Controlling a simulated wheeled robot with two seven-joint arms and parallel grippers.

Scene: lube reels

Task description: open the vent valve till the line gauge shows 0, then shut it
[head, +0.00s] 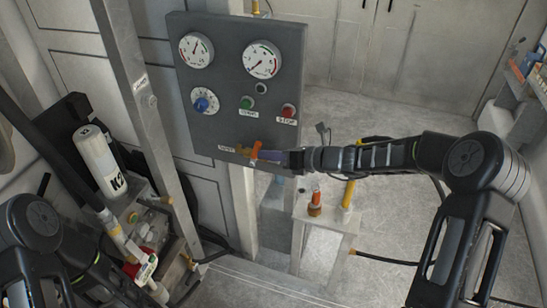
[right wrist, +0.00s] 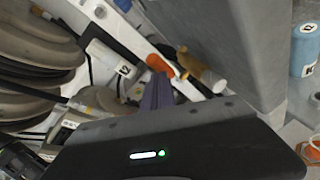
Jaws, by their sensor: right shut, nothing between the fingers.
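At the panel's lower edge is the vent valve, with an orange handle (head: 255,150) and a brass body (right wrist: 200,72). My right gripper (head: 277,157) is shut and empty, its tips close beside the orange handle. In the right wrist view the purplish fingers (right wrist: 156,92) reach up to the orange handle (right wrist: 160,65); contact is unclear. My left arm shows at lower left, its gripper out of sight.
A small stand (head: 325,220) holds an orange-topped fitting (head: 315,203). Floor at right is mostly clear.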

